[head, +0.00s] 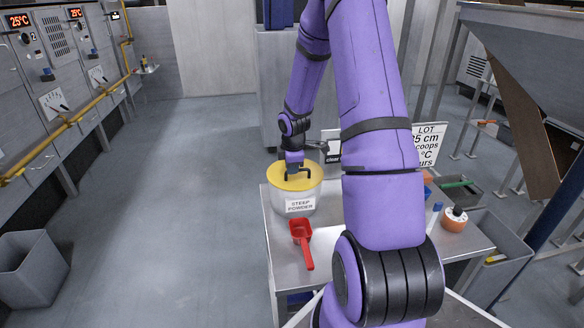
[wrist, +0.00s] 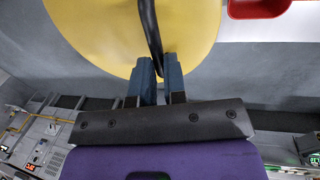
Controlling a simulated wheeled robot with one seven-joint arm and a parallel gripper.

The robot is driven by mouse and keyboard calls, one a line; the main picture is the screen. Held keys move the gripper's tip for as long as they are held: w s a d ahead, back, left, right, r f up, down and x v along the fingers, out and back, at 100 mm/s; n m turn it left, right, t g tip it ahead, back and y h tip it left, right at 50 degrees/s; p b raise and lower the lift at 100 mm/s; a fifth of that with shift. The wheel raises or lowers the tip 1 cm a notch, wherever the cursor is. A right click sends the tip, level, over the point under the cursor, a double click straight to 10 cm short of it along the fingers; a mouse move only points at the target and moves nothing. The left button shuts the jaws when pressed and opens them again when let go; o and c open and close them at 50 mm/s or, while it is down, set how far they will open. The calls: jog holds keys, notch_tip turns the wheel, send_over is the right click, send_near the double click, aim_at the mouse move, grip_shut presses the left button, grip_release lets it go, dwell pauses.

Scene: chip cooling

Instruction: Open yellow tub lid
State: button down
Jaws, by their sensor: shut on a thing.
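The tub (head: 302,197) is pale with a "STEEP POWDER" label and stands at the left end of the steel table. Its round yellow lid (head: 276,182) lies on top of it, and a dark bar handle (head: 308,176) stands on the lid. My gripper (head: 293,172) is over the lid at the handle. In the wrist view the yellow lid (wrist: 95,30) fills the upper middle, and the dark handle (wrist: 149,25) runs down between my two fingers. My gripper (wrist: 159,68) is shut on the handle. Whether the lid is seated or slightly raised, I cannot tell.
A red scoop (head: 302,238) lies on the steel table (head: 288,262) in front of the tub. A sign (head: 430,145) stands behind my arm. An orange round object (head: 454,219) is at the table's right. Grey bins (head: 30,268) stand on the floor. The left aisle floor is clear.

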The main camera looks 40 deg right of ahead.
jog(key=shift+d+r, duration=0.1)
jog(key=shift+r, duration=0.05)
jog(key=shift+w+d+r+g+y, duration=0.2)
jog(key=shift+w+r+g, duration=0.1)
jog(key=shift+r, duration=0.2)
jog(key=shift+w+d+r+g+y, duration=0.2)
jog(key=shift+w+r+g, duration=0.1)
jog(key=shift+r, duration=0.2)
jog(key=w+d+r+g+y, duration=0.4)
jog(key=w+r+g, duration=0.1)
jog(key=w+r, duration=0.1)
jog(key=w+d+g, duration=0.1)
jog(key=w+d, duration=0.6)
jog(key=w, duration=0.4)
jog(key=shift+w+d+f, duration=0.25)
jog(key=shift+d, duration=0.1)
jog(key=shift+g, duration=0.3)
jog(key=shift+f, duration=0.1)
